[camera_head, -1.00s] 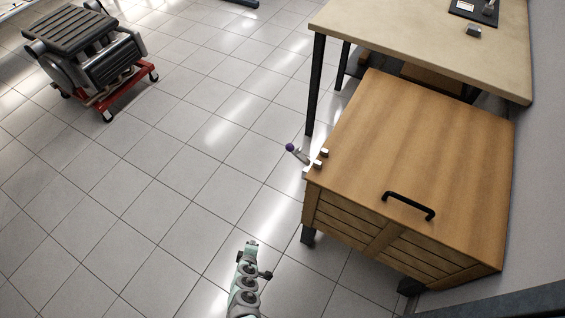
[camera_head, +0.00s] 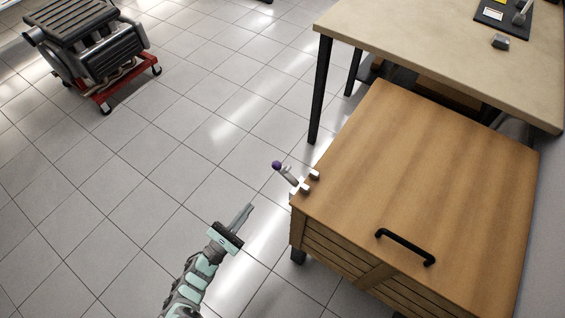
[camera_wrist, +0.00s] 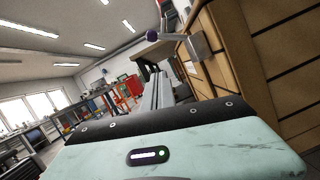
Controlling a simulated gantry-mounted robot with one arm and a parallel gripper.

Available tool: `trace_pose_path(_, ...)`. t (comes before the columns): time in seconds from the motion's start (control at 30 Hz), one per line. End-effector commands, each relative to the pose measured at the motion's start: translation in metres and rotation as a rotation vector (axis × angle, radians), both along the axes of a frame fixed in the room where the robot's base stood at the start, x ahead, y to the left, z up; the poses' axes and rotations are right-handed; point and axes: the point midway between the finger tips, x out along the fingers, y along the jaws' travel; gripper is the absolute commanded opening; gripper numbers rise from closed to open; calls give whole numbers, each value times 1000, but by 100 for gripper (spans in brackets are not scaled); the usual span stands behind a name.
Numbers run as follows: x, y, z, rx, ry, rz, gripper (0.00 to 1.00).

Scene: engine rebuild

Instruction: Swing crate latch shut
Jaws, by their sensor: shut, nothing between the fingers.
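The wooden crate (camera_head: 420,170) stands at the right with its lid down. A black handle (camera_head: 405,246) is on the lid. The latch (camera_head: 291,178), a metal lever with a purple knob, sticks out from the crate's left edge, away from the lid. It also shows in the wrist view as a metal bracket and lever (camera_wrist: 196,46) with the purple knob (camera_wrist: 151,35), above and right of my fingers. My gripper (camera_head: 246,210) is shut and empty, left of the crate and apart from the latch. In the wrist view my fingers (camera_wrist: 158,80) are together, pointing ahead.
A workbench (camera_head: 430,50) with dark legs stands behind the crate. A red wheeled stand carrying an engine-like block (camera_head: 90,45) is at the far left. The tiled floor (camera_head: 150,180) between stand and crate is clear.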

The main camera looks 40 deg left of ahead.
Motion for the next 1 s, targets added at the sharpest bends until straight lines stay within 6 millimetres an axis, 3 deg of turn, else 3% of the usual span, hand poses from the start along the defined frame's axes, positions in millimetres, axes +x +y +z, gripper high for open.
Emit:
trace_pose_path(0.4, -5, 3, 6, -3, -25, 7, 0)
trace_pose_path(0.57, 2, 3, 9, -3, -26, 6, 0)
trace_pose_path(1.0, 84, 7, 35, -3, -26, 7, 0)
